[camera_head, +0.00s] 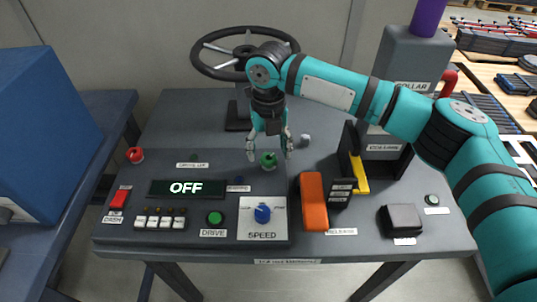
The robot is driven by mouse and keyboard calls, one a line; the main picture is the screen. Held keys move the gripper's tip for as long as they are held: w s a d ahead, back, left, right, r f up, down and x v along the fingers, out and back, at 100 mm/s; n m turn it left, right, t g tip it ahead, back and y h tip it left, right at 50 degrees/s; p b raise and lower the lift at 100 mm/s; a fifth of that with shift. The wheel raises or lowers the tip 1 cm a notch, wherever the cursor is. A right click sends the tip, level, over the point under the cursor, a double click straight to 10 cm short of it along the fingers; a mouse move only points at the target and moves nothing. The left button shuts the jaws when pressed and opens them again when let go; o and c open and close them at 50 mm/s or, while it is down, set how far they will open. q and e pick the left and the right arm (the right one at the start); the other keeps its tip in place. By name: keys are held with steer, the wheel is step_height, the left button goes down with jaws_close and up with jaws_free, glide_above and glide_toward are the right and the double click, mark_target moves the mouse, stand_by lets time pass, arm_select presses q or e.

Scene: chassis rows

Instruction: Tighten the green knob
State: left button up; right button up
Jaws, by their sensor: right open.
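The green knob (268,160) is a small round knob at the back right of the dark control panel (215,228) on the grey bench. My right gripper (268,152) comes in over the bench from the right and points down. Its fingers are open, one to the left and one to the right of the knob. I cannot tell whether either finger touches the knob. My left gripper does not show.
The panel has an OFF display (187,188), a blue speed dial (262,213) and a green drive button (215,218). A handwheel (243,50) stands behind. An orange lever (314,200) and a black-and-yellow bracket (358,172) stand to the right. A red knob (135,155) is at left.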

steer(key=shift+f, duration=1.25)
